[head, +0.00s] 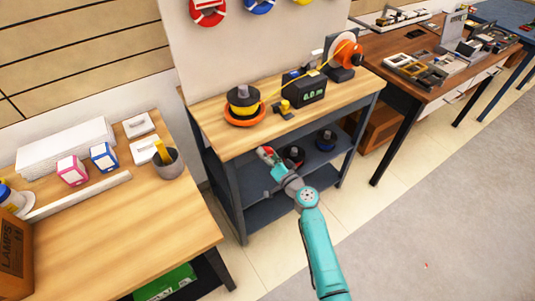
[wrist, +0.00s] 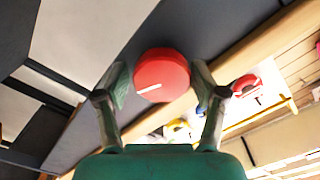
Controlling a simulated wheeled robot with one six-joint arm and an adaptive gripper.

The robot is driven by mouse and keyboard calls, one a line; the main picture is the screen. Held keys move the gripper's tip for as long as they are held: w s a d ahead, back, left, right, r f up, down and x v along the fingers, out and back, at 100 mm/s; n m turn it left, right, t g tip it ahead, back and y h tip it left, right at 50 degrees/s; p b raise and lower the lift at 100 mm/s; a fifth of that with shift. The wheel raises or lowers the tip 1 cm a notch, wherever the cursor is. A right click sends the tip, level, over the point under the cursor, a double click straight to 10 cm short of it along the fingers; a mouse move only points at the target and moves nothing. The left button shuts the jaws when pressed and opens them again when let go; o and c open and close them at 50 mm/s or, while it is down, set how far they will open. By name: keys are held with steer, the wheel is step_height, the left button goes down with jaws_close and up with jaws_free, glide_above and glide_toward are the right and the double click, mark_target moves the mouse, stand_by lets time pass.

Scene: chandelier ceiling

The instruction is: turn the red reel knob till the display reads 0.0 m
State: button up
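The red knob (wrist: 162,72), a round disc with a white line, is in the middle of the wrist view. My gripper (wrist: 160,88) is open, one finger to each side of the knob, with a small gap visible on both sides. In the head view my gripper (head: 268,160) is at the front edge of the small workbench (head: 215,128), with a bit of red at its tip. The black display box (head: 311,91) stands on that bench, its green digits too small to read surely. An orange reel (head: 346,50) is at the back, with a yellow line running to it.
A yellow-and-black spool (head: 243,101) sits in an orange dish (head: 246,119) on the bench. Dark spools (head: 326,140) are on the shelf below. A left table (head: 110,235) holds boxes and a grey cup (head: 168,164). A brown desk (head: 400,88) is at right. The grey floor (head: 440,200) at right is clear.

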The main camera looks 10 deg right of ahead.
steer(key=shift+r, duration=0.15)
stand_by(0.4)
steer(key=n, duration=0.4)
steer(key=shift+a, duration=0.1)
steer(key=n, duration=0.4)
steer(key=shift+n, duration=0.4)
steer(key=s+d+f+m+g+h, duration=0.1)
steer(key=s+f, duration=0.1)
steer(key=s, duration=0.8)
steer(key=s+d+f+m+h, duration=0.1)
steer(key=s+f+m, duration=0.1)
steer(key=s, duration=0.8)
steer(key=s+d+f+m+g+h, duration=0.1)
steer(key=s+f+m, duration=0.1)
steer(key=s, duration=0.8)
steer(key=shift+d+f+g+h, duration=0.3)
steer(key=shift+d+f+h, duration=0.1)
steer(key=shift+f, duration=0.35)
